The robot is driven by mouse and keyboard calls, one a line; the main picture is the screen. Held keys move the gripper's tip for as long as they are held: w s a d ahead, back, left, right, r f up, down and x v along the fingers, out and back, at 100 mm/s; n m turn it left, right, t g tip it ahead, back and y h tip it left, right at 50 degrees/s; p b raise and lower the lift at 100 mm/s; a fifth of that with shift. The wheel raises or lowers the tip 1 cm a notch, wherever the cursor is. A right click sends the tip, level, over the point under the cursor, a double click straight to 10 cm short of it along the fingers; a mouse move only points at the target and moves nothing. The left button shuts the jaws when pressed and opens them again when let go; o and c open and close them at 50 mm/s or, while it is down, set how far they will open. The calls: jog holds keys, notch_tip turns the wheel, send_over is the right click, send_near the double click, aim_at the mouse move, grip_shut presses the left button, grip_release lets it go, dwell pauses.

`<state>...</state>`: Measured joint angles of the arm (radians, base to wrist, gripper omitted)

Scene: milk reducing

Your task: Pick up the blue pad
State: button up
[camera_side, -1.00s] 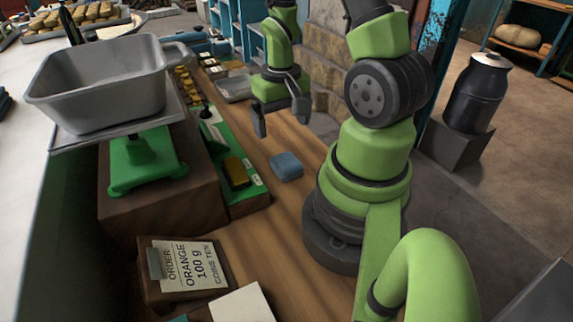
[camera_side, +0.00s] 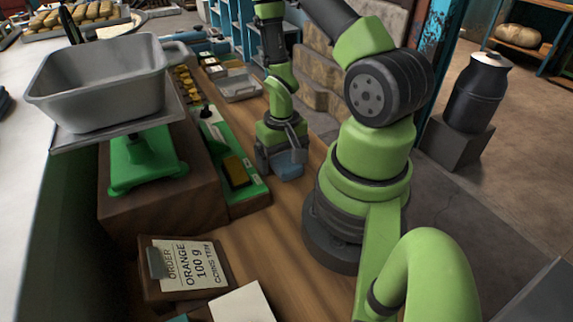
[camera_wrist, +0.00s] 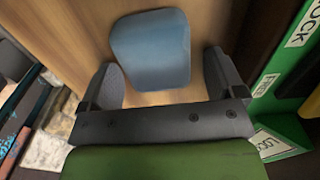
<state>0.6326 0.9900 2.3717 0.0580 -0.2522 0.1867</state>
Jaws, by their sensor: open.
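The blue pad (camera_side: 290,171) lies on the wooden table, partly hidden by my gripper in the side view. In the wrist view the blue pad (camera_wrist: 152,50) shows nearly whole, lying between and slightly beyond my fingers. My gripper (camera_side: 281,170) is low over the table at the pad, pointing down. In the wrist view my gripper (camera_wrist: 165,78) is open, with one finger on each side of the pad's near part. I cannot tell whether either finger touches the pad.
A green tray (camera_side: 248,196) with a yellow-brown block (camera_side: 237,172) stands left of the pad. The scale with its grey pan (camera_side: 100,90) stands further left on a wooden box. An order sign (camera_side: 187,268) stands at the front. Bare table lies in front of the pad.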

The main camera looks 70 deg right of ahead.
aim_at(282, 154)
jog(key=c, duration=1)
jog(key=shift+r, duration=5)
jog(key=shift+o, duration=0.6)
jog(key=shift+d, duration=0.1)
jog(key=shift+c, duration=0.2)
